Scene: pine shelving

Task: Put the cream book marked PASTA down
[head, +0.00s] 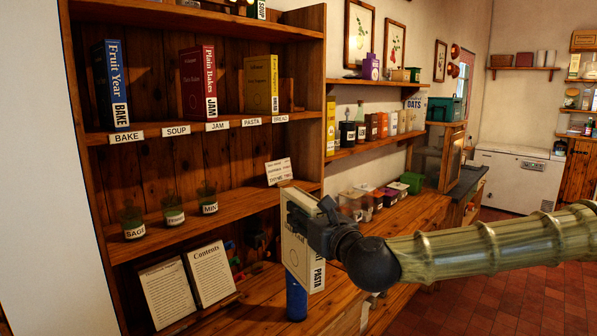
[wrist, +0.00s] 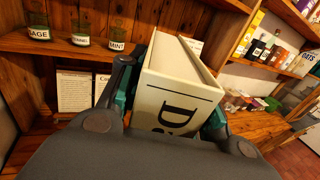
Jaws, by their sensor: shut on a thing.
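My gripper (head: 312,218) is shut on the cream book marked PASTA (head: 303,262). The book is upright in the head view, in front of the shelving's lower right side, its spine lettering facing right. In the wrist view the book (wrist: 178,95) sits between the two fingers, with large dark letters on its near face. The shelf row has labels BAKE, SOUP, JAM, PASTA (head: 251,121) and BREAD. A blue BAKE book (head: 112,85), a red JAM book (head: 197,82) and a yellow book (head: 261,84) stand there. The yellow book's spine is above the BREAD label.
A blue object (head: 296,300) stands on the counter just below the held book. Jars marked SAGE (head: 133,222) and MINT (head: 208,200) stand on the middle shelf with another jar. A small card (head: 279,171) and an open Contents book (head: 210,272) are nearby.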

